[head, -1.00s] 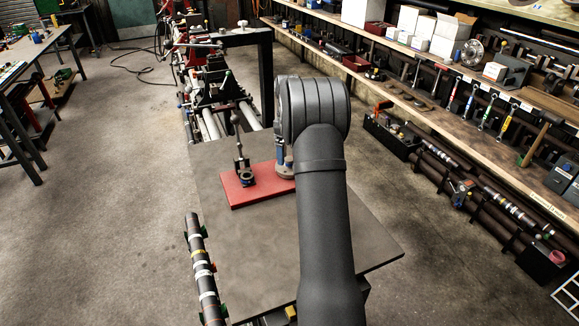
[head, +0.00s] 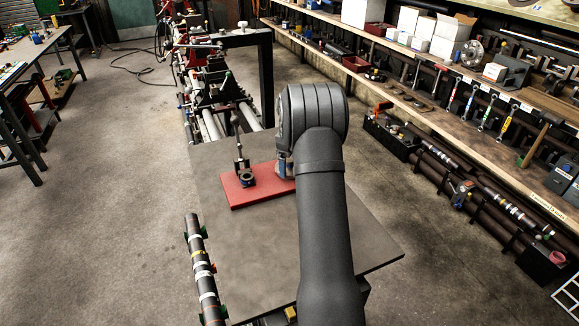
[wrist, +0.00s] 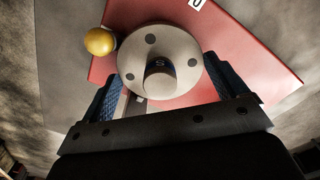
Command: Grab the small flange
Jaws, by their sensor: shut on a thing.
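The small flange (wrist: 180,42) is a round, pale grey metal disc with dark bolt holes and a short central stub. In the wrist view it sits between the blue-padded fingers of my gripper (wrist: 163,78), which is shut on it. The red board (wrist: 245,70) lies just beneath it. In the head view my gripper (head: 284,168) is low over the right part of the red board (head: 240,198), largely hidden by my arm. The flange cannot be made out clearly there. Whether it touches the board is unclear.
A metal joint part (head: 245,178) stands upright on the board's left side. A gold ball (wrist: 100,41) is close left of the flange. The grey table (head: 260,245) is mostly clear in front. A banded shaft (head: 203,270) runs along its left edge.

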